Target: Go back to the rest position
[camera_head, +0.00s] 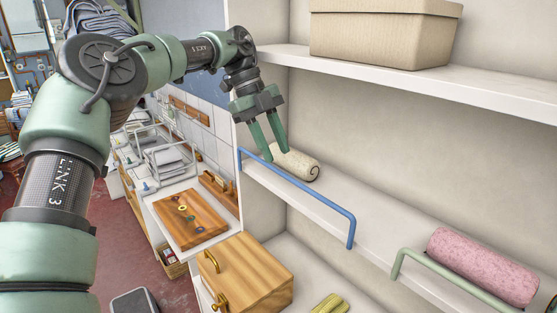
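My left gripper (276,155) reaches down to the middle shelf (375,222), its two fingers spread apart. Its fingertips are at the left end of a cream rolled cloth (297,164), which shows a spiral at its right end. The roll lies on the shelf behind a blue rail (300,184). The fingers overlap the roll's left end in the picture; I cannot tell whether they touch it. My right gripper is not in view.
A pink roll (483,265) lies farther right behind a green rail (450,274). A beige box (385,32) stands on the upper shelf (480,84). Below are a wooden box (250,272) and a wooden board (190,219). The shelf between the two rolls is clear.

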